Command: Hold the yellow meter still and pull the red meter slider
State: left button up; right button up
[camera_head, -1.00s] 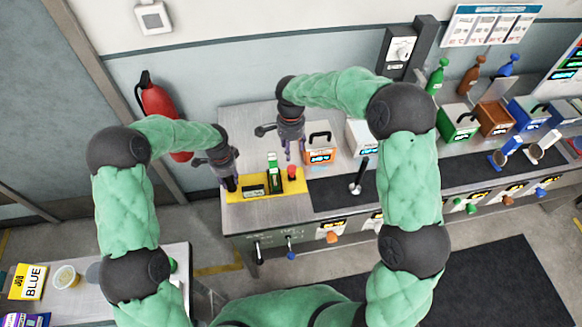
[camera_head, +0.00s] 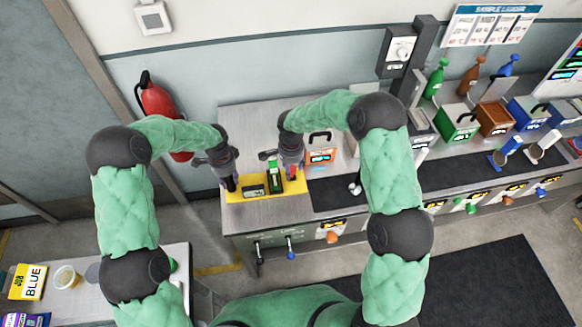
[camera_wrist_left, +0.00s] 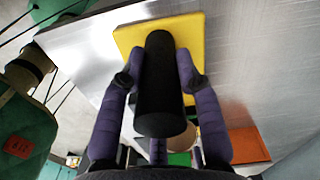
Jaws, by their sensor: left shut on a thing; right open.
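The yellow meter (camera_head: 262,193) lies on the grey counter at its left end. It carries a dark display and an upright green and white part. My left gripper (camera_head: 230,184) is at the meter's left end. In the left wrist view its purple fingers (camera_wrist_left: 160,90) are shut on a black cylindrical handle (camera_wrist_left: 162,85) standing on the yellow plate (camera_wrist_left: 190,32). The red slider (camera_head: 292,171) is at the meter's right end. My right gripper (camera_head: 292,174) is open around or just over it; its fingers partly hide the red part, and I cannot tell whether they touch it.
An orange and white box (camera_head: 320,152) stands right behind the meter. Green (camera_head: 457,122), brown (camera_head: 497,117) and blue boxes stand further right. A dark mat strip runs along the counter. A fire extinguisher (camera_head: 157,106) hangs on the wall at left.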

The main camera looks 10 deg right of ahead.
jog(key=shift+c, duration=0.3)
grip_shut()
jog(key=shift+s+a, duration=0.1)
jog(key=shift+s, duration=0.05)
pick_arm(q)
jog(key=shift+d, duration=0.15)
pick_arm(e)
jog(key=shift+s+a, duration=0.1)
jog(key=shift+s, duration=1.6)
jog(key=shift+o, duration=0.3)
grip_release()
